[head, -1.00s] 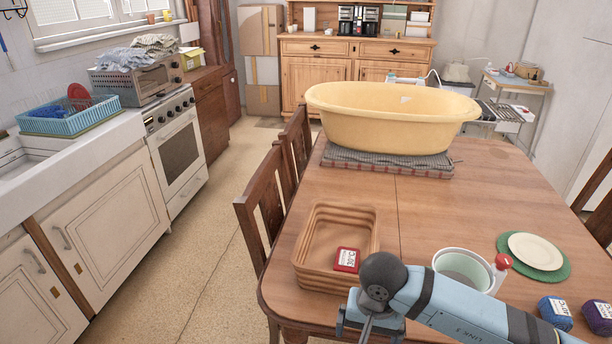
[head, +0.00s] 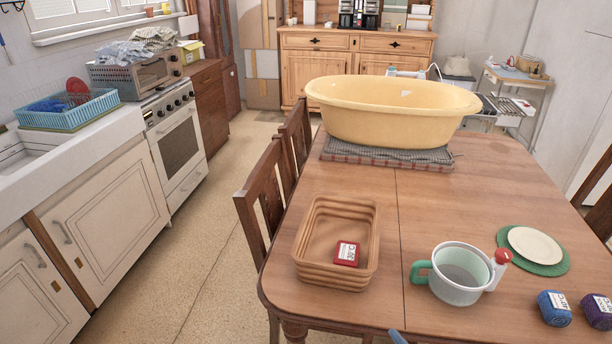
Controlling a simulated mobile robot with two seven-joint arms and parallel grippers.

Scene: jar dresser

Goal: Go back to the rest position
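Neither gripper shows in the head view. Only a small blue piece of my own arm (head: 397,337) pokes in at the bottom edge. On the wooden table (head: 420,215), a brown ribbed basket (head: 305,262) stands near the left edge with a red labelled block (head: 347,253) lying inside. To its right is a white pot with a green handle (head: 458,290) and a red-tipped part on its right side.
A yellow tub (head: 390,120) sits on a folded cloth (head: 345,160) at the table's far end. A cream plate (head: 535,247) lies on a green mat (head: 505,238). Chairs (head: 262,195) line the left side.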

